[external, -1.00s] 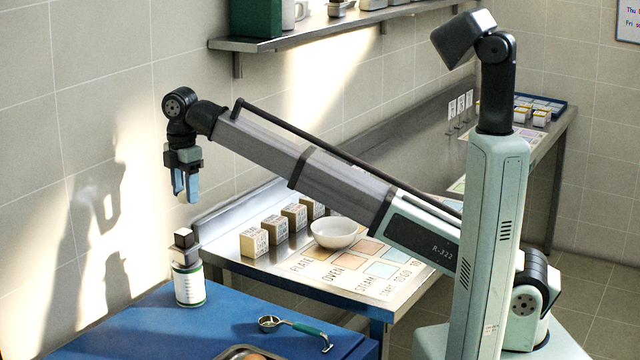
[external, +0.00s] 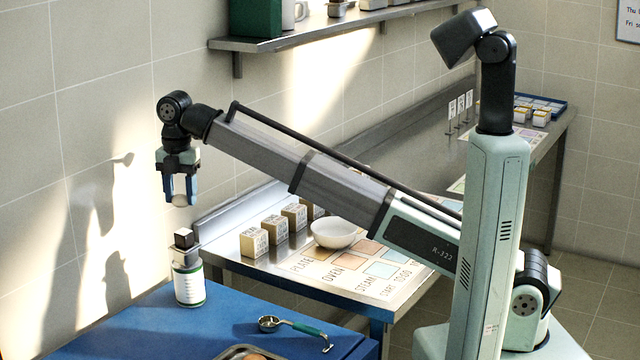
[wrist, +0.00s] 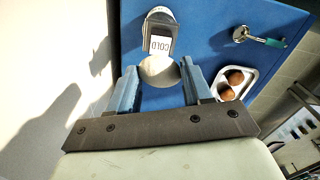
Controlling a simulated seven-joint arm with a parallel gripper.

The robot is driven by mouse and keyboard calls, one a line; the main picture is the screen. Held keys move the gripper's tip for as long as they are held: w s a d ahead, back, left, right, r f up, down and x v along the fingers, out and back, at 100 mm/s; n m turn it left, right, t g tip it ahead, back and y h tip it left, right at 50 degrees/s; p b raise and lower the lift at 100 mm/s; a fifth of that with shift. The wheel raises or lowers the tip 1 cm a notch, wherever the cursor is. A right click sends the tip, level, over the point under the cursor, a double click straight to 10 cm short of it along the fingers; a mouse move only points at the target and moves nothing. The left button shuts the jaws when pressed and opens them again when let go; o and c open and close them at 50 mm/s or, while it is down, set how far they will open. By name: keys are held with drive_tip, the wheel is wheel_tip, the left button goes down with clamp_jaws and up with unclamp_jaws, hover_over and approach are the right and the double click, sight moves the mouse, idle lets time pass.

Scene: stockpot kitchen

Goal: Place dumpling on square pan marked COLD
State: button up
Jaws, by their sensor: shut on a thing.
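My gripper (external: 179,200) is shut on a pale round dumpling (external: 179,197), held in the air above the blue worktop's back left part. In the wrist view the dumpling (wrist: 158,71) sits between the two blue fingers. No other square pan is clear.
A metal tray (wrist: 249,82) with two brown round items lies on the blue worktop (external: 130,325). A green-handled scoop (external: 295,326) lies near it. A steel counter behind holds a white bowl (external: 334,233) and several labelled boxes (external: 254,243). The tiled wall is close at the left.

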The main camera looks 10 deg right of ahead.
sight(184, 231)
drive_tip(key=shift+f, duration=3.3)
drive_tip(key=shift+f, duration=0.15)
drive_tip(key=o, duration=1)
wheel_tip(184, 231, up, 12)
drive_tip(key=shift+r, duration=0.1)
